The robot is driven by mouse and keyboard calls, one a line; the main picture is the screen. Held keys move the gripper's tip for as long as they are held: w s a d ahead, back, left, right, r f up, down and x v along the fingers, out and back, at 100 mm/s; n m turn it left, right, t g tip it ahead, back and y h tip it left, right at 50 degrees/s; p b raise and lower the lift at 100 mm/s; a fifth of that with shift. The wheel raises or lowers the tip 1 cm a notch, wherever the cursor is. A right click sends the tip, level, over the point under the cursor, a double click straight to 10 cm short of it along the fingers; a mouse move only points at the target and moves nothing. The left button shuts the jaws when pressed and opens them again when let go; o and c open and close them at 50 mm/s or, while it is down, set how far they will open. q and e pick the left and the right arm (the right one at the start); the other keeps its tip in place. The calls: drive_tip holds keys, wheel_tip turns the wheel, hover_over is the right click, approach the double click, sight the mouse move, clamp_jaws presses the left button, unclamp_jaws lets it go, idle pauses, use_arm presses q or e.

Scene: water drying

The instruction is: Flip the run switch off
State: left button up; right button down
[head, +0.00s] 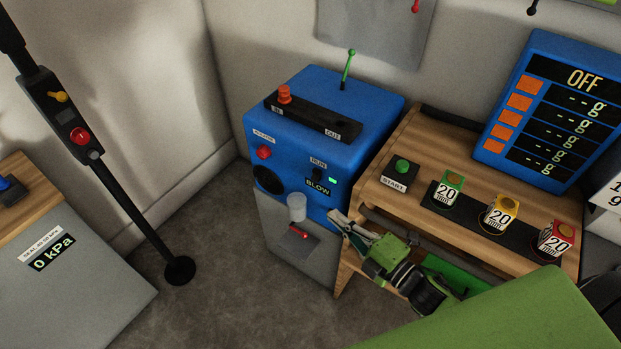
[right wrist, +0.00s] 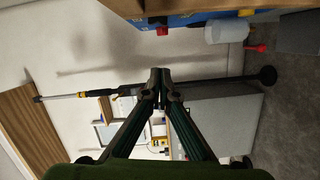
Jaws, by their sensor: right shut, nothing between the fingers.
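The blue machine (head: 350,115) stands in the middle of the head view. Its front has a RUN label (head: 318,162) with a small dark run switch (head: 317,175) below it. I cannot make out the switch's position. Below it a display (head: 317,187) reads BLOW, and a small green light (head: 333,181) is lit. My right gripper (head: 337,216) is just below and right of the display, at the machine's lower right corner. In the right wrist view its fingertips (right wrist: 159,76) are together and empty. The machine's blue edge (right wrist: 190,18) shows at the top there. My left gripper is not in view.
A red button (head: 263,152), a clear cup (head: 297,205) and a red lever (head: 299,233) are on the machine's front.

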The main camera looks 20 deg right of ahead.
sight(316, 175)
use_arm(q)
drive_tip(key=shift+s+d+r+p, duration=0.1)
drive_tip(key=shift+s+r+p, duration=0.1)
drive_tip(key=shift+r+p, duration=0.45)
use_arm(e)
drive_tip(key=w, duration=0.7)
drive_tip(key=w+a+f, duration=0.1)
drive_tip(key=w, duration=0.3)
drive_tip(key=shift+w+f, duration=0.1)
drive_tip(key=shift+w, duration=0.15)
